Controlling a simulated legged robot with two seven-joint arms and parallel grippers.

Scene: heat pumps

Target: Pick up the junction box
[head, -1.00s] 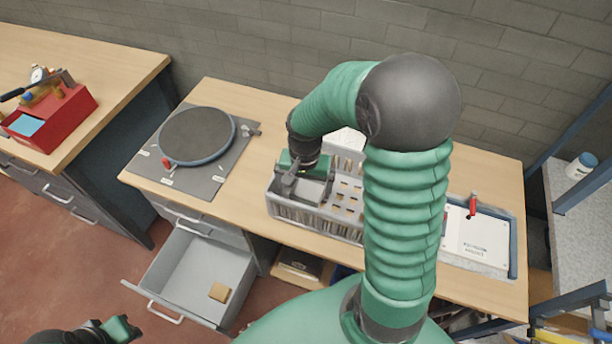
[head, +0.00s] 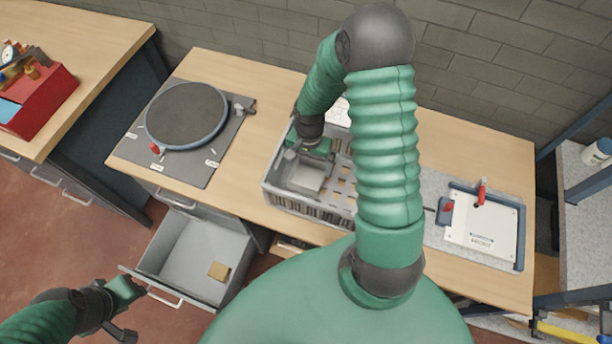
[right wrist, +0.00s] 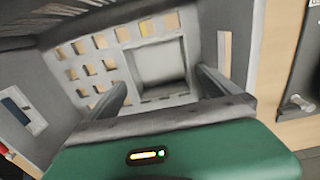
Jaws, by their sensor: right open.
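The junction box appears to be the light grey square box (head: 306,178) in the left part of a grey crate (head: 310,211) on the workbench. In the right wrist view the box (right wrist: 159,65) lies on the crate's slotted floor. My right gripper (head: 308,161) is inside the crate, over the far side of the box. In the wrist view its two fingers stand wide apart with nothing between them, and the box shows beyond and between their tips. My left gripper (head: 127,310) is low at the left, away from the bench; its jaws are unclear.
A round dark turntable (head: 186,115) is left of the crate. A white panel in a blue fixture (head: 483,226) is at the right. An open drawer (head: 178,262) holds a tan block (head: 219,271). A red toolbox (head: 42,105) stands on the left bench. The crate walls surround my right gripper.

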